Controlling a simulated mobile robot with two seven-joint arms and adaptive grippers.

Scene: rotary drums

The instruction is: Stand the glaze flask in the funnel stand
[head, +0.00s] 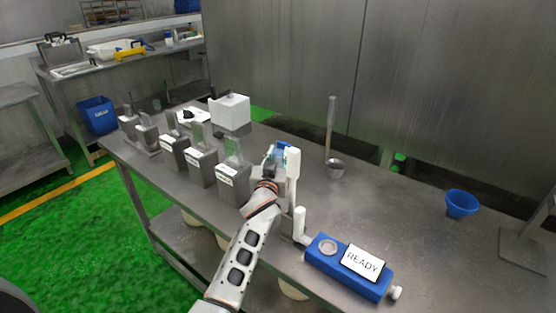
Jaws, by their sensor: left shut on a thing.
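My left gripper (277,160) reaches over the steel bench from the bottom of the head view. It is shut on a small pale item with a blue part (283,146), which seems to be the glaze flask. The gripper and a white upright piece beside it hide much of the item, so its tilt is unclear. A thin upright rod with a small metal cup (335,169) at its foot stands behind and to the right, apart from the gripper. It looks like the funnel stand, though I cannot be sure. My right gripper is not in view.
A blue device (335,279) with a READY screen lies at the bench's front edge. Several labelled steel containers (234,180) stand in a row to the left. A white box (230,111) is behind them. A blue funnel-shaped cup (461,204) stands right; the bench between is clear.

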